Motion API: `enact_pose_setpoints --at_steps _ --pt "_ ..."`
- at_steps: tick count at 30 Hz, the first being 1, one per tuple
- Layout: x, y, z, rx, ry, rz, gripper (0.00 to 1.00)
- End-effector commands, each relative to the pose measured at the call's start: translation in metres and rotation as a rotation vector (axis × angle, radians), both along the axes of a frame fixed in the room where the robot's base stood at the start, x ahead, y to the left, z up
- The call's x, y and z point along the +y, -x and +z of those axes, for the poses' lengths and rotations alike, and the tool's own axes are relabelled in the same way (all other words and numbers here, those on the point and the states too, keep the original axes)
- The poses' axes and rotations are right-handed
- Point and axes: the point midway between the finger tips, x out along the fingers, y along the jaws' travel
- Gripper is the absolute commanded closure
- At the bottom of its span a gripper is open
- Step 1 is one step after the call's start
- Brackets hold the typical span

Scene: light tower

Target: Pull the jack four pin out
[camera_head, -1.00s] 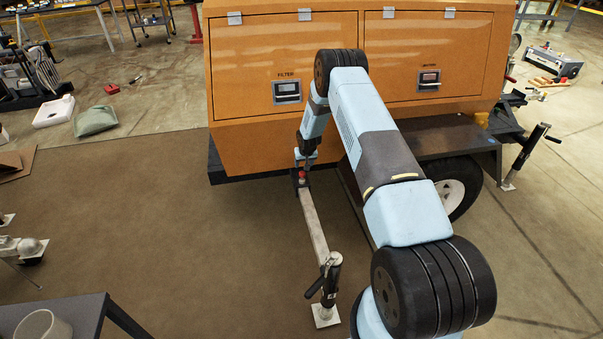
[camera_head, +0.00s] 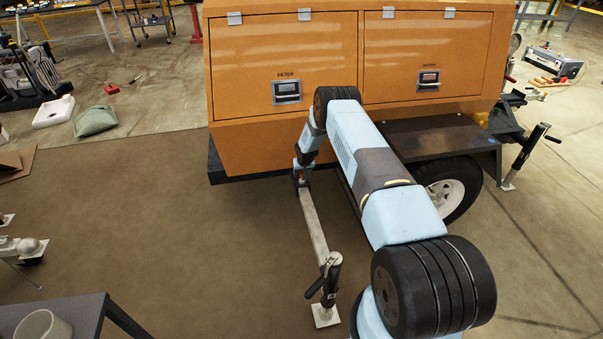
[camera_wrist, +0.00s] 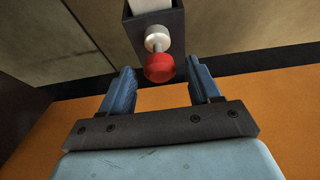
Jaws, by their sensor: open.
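The jack four pin has a red round knob (camera_wrist: 160,67) on a pale metal collar (camera_wrist: 157,38), set in a dark bracket (camera_wrist: 176,20) at the inner end of a pale outrigger beam (camera_head: 314,226). In the wrist view my gripper (camera_wrist: 163,80) is open, with one blue finger on each side of the knob and visible gaps to both. It is not closed on the knob. In the head view my gripper (camera_head: 302,166) is at the bracket by the orange cabinet, and my arm hides part of this spot.
The orange cabinet (camera_head: 255,60) stands right behind the bracket. A jack (camera_head: 330,280) stands at the beam's outer end. A wheel (camera_head: 452,195) and another jack (camera_head: 528,155) are on the right. The brown floor mat (camera_head: 170,230) to the left is mostly clear.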

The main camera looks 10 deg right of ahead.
Motion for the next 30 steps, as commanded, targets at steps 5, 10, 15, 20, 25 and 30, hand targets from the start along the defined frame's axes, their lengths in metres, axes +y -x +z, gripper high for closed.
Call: enact_pose_setpoints --at_steps 5,10,15,20,25,30 --pt "0.0002 -0.0001 0.0004 0.0 0.0 0.0 0.41" --pt "0.0004 0.0 0.0004 0.0 0.0 0.0 0.57" --pt "0.0005 -0.0001 0.0005 -0.001 0.0 0.001 0.73" --pt "0.0006 -0.0001 0.0005 -0.001 0.0 0.001 0.89" --pt "0.0006 -0.0001 0.0006 -0.001 0.0 0.001 1.0" --pt "0.0006 -0.0002 0.0006 -0.001 0.0 0.001 1.0"
